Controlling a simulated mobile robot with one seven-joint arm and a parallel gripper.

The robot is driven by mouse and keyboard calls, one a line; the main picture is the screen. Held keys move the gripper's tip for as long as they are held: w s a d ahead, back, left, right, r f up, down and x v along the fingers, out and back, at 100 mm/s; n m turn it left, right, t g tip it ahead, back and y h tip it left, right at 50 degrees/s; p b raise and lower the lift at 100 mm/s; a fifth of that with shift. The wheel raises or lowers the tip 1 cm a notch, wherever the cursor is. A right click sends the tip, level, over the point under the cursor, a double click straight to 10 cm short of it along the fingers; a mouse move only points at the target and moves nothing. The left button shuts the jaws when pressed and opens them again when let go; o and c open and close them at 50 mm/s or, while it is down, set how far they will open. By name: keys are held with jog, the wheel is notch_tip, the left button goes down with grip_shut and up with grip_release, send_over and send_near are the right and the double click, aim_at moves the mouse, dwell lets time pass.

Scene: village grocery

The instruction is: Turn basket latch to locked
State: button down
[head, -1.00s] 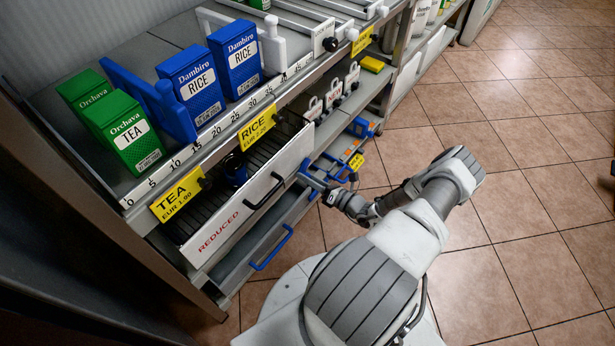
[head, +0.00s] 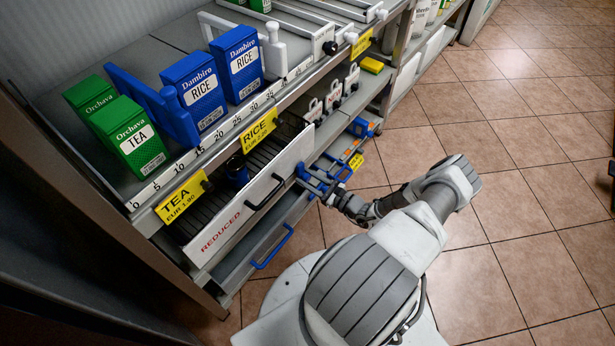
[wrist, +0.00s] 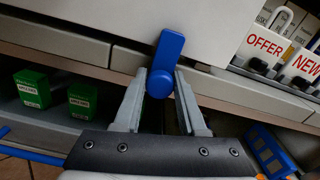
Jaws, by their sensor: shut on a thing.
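The blue latch (wrist: 168,50) fills the middle of the wrist view. Its flat arm points up, leaning slightly right, over the lower edge of a white front panel (wrist: 215,25); its round end is low. My gripper (wrist: 160,80) is shut on the latch's lower part, one finger on each side. In the head view my gripper (head: 312,180) is at the right end of the white REDUCED basket front (head: 240,210), where the latch is too small and covered to read clearly. The basket has a black handle (head: 266,193).
Above are a shelf with blue rice boxes (head: 195,88), green tea boxes (head: 128,137) and yellow price tags (head: 182,198). A lower drawer has a blue handle (head: 272,250). White OFFER and NEW tags (wrist: 266,42) stand right of my gripper. Tiled floor (head: 520,220) is open at right.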

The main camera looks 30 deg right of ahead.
jog(key=shift+w+r+n, duration=0.1)
jog(key=shift+r+n, duration=0.05)
jog(key=shift+n, duration=1.15)
jog(key=shift+a+n+p, duration=0.2)
jog(key=shift+n+p, duration=0.1)
jog(key=c, duration=0.5)
grip_release()
jog(key=shift+d, duration=0.1)
jog(key=shift+s+d, duration=0.25)
jog(key=shift+s, duration=0.35)
jog(key=p+v, duration=0.2)
jog(key=v, duration=1.4)
jog(key=shift+s, duration=0.15)
